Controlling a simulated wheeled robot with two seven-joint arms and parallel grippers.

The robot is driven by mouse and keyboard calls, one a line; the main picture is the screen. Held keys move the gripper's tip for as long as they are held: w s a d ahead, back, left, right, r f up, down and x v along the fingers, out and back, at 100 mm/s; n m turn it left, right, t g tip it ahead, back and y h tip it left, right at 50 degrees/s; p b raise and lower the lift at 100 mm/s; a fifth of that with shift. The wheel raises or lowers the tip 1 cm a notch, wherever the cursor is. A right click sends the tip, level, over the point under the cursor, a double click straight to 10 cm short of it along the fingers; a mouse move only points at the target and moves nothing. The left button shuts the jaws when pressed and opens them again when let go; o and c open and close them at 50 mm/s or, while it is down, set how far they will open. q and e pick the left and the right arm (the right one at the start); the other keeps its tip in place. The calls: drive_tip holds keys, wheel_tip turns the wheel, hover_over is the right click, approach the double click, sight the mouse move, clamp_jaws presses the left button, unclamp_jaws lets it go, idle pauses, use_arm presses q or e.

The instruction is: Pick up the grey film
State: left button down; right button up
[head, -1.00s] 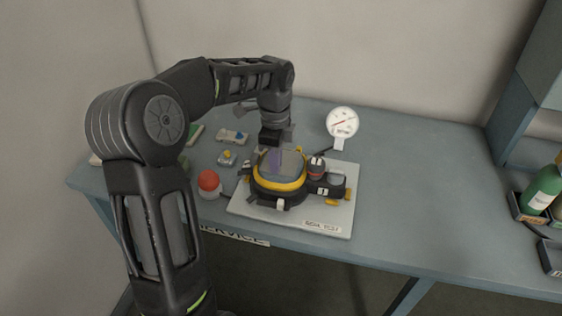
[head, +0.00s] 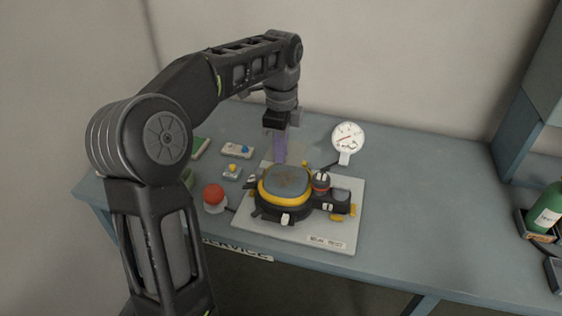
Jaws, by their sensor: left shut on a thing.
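My left gripper (head: 277,129) is shut on the grey film, above and behind the round device. The film shows mainly as a purple tab (head: 280,149) hanging below the fingers; its clear sheet is faint and its edges are hard to make out. The round black device with a yellow ring (head: 264,194) sits on a pale base plate (head: 330,229). Its grey-blue window (head: 287,179) is uncovered and has brownish marks. My right gripper is not in view.
A white dial gauge (head: 347,137) stands behind the plate at the right. A green bottle (head: 546,208) stands at the far right. The right part of the blue bench (head: 430,190) is clear.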

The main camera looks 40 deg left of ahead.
use_arm(q)
drive_tip(key=shift+r, duration=0.75)
drive_tip(key=shift+d+f, duration=0.1)
drive_tip(key=shift+f, duration=0.05)
